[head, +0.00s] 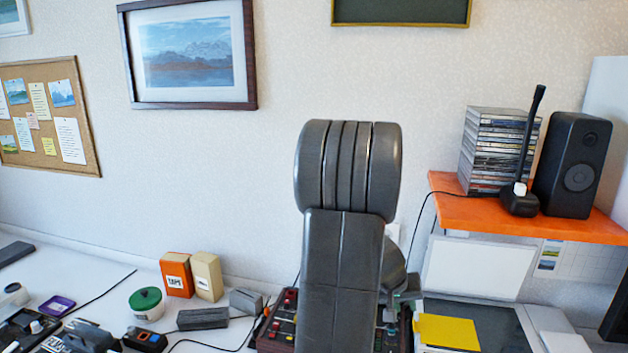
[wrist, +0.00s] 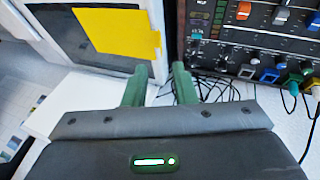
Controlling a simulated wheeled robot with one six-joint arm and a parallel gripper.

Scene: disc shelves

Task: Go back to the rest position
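My gripper (wrist: 158,88) shows in the wrist view with its two green fingers apart and nothing between them. Cables and white desk surface show past the fingertips. In the head view my arm rises in the middle and hides part of the desk; the gripper's end is mostly hidden behind it, at its right side. A stack of disc cases (head: 492,150) stands on the orange shelf (head: 530,222) at the right.
A black speaker (head: 572,165) and a dark stand (head: 520,200) share the shelf. A mixer with knobs and plugs (wrist: 255,45) lies close to the gripper's right. A yellow sheet (head: 447,331) lies on a dark panel. Tape boxes (head: 177,275) stand left of my arm.

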